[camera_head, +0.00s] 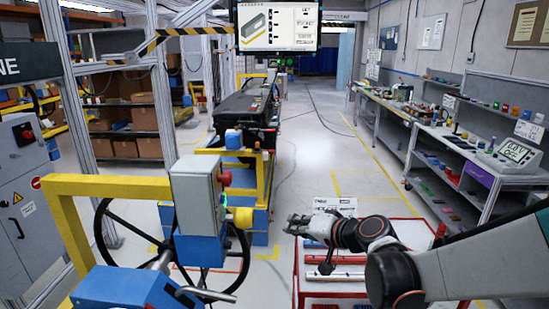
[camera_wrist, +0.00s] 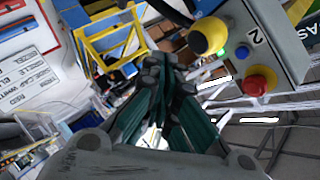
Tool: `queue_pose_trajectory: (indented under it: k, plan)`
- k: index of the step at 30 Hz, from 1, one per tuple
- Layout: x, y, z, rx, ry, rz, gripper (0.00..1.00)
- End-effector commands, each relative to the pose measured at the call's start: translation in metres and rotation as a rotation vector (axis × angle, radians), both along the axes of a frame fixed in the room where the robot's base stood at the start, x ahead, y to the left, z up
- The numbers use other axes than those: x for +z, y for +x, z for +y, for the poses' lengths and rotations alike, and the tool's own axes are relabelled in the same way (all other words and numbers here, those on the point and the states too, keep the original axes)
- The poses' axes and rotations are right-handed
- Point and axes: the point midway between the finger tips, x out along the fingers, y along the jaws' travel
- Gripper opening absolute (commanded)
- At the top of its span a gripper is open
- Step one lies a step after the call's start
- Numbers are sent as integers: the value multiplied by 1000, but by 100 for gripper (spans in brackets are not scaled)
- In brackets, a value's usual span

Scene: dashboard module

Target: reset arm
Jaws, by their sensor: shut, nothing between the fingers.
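My gripper (camera_head: 300,224) is raised above the red-framed cart (camera_head: 297,283) in the head view, at the end of my arm reaching in from the right. In the wrist view my gripper (camera_wrist: 168,75) has its dark green fingers drawn together at the tips, with nothing held between them. In the head view it points left toward the grey control box (camera_head: 196,188) with a red button, and is apart from it.
A black steering wheel (camera_head: 103,240) and a yellow frame (camera_head: 70,225) stand at left. A dark dashboard module (camera_head: 238,112) lies on a yellow stand behind. Workbenches (camera_head: 480,150) line the right wall. The floor between the stand and benches is clear.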

Motion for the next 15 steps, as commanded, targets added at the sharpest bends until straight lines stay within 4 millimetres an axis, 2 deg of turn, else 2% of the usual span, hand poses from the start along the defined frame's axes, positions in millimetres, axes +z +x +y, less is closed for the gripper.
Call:
queue_pose_trajectory:
  k: [1, 8, 15]
  plan:
    - [-3, -13, -4, -1, -39, 10, 0]
    - [-10, -67, -29, -7, -224, 60, 0]
    - [-26, -129, -63, -28, -416, 112, 0]
